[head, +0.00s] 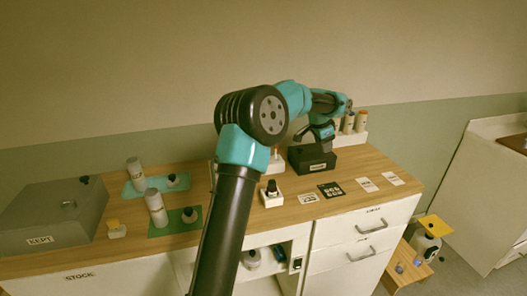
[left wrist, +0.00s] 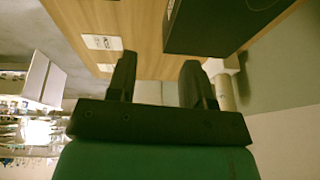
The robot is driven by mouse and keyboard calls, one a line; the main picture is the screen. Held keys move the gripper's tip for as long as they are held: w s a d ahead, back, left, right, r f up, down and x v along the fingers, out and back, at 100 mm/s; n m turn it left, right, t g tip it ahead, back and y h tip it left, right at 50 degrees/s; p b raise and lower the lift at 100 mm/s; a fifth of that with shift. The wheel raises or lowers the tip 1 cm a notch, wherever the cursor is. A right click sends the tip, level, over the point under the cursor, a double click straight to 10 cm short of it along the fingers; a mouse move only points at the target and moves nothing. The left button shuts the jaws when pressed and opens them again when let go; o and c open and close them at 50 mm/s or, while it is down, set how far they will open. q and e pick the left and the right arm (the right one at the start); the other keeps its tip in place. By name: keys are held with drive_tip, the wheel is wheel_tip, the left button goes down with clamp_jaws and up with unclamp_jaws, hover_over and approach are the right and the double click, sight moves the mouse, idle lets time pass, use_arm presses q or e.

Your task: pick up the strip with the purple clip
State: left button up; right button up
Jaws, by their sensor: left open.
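I cannot make out a strip with a purple clip in either view. My left gripper shows in the left wrist view (left wrist: 157,82) with its two dark fingers apart and nothing between them. In the head view my left arm reaches across the counter, and its wrist end is above and beside the black box (head: 312,160). The black box also shows beyond the fingers in the left wrist view (left wrist: 215,25). My right gripper is in neither view.
White cards (head: 367,184) and a dark card (head: 330,190) lie on the wooden counter (head: 400,197). A grey box (head: 52,215) and green mats (head: 170,230) with bottles are at left. A low stool (head: 410,268) stands lower right.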

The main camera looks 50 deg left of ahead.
use_arm(q)
drive_tip(key=s+a+r+g, duration=0.2)
drive_tip(key=s+a+r, duration=0.4)
drive_tip(key=a, duration=0.3)
drive_tip(key=s+a+r+g, duration=0.1)
drive_tip(key=s+a+r, duration=0.4)
drive_tip(key=s+a, duration=0.2)
drive_tip(key=shift+a+r+g+y, duration=0.35)
drive_tip(key=shift+a+g+y, duration=0.05)
drive_tip(key=shift+a, duration=0.8)
drive_tip(key=shift+f, duration=0.15)
wheel_tip(320, 180, down, 12)
drive_tip(key=shift+s+a+f, duration=0.1)
drive_tip(key=shift+f, duration=1.2)
drive_tip(key=shift+s+f, duration=0.1)
drive_tip(key=shift+f, duration=1.2)
